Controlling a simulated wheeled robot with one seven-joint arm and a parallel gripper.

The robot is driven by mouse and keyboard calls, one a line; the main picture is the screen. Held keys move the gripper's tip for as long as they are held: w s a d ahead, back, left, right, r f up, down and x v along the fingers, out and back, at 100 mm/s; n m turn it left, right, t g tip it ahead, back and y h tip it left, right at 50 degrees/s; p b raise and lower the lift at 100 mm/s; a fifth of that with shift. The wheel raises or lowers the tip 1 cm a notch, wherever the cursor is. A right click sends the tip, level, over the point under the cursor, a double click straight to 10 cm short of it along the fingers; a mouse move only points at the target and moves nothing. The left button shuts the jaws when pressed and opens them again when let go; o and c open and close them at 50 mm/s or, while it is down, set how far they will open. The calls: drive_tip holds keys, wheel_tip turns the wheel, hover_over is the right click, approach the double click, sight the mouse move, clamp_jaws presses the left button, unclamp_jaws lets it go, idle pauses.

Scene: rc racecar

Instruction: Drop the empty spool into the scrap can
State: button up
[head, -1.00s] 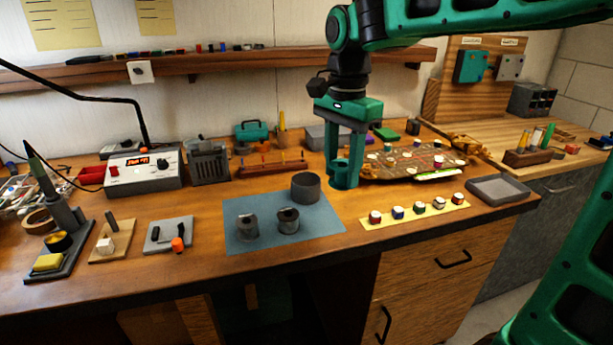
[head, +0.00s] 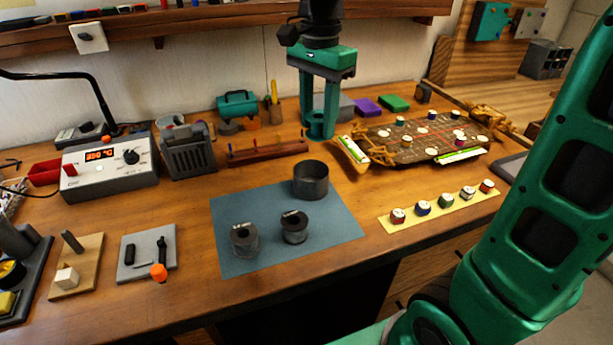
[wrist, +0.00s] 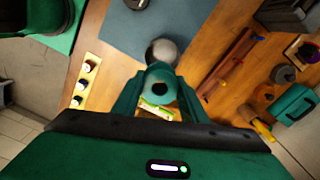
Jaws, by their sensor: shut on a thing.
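My gripper (head: 318,133) is upright above the bench, behind the scrap can in the head view. It is shut on a teal round piece with a dark centre hole, seemingly the empty spool (wrist: 159,82); teal on teal makes its outline hard to tell in the head view. The dark grey open scrap can (head: 310,183) stands at the back right corner of the blue-grey mat (head: 285,259). In the wrist view the can (wrist: 162,50) shows just beyond the held piece. Two dark spools with labelled tops, left (head: 245,240) and right (head: 294,227), stand on the mat.
A circuit-like racecar chassis (head: 420,140) lies right of my gripper, its left end close by. A yellow strip (head: 440,210) with several small jars lies right of the mat. A wooden rack (head: 268,152) is to the left. A shelf (head: 220,28) runs along the wall.

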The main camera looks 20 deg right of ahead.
sight(320, 139)
drive_tip(key=shift+d+f, duration=0.15)
drive_tip(key=shift+f, duration=1.15)
drive_tip(key=shift+d+f, duration=0.15)
drive_tip(key=shift+f, duration=1.15)
drive_tip(key=o, duration=1.1)
wheel_tip(320, 139, up, 11)
drive_tip(key=shift+f, duration=0.15)
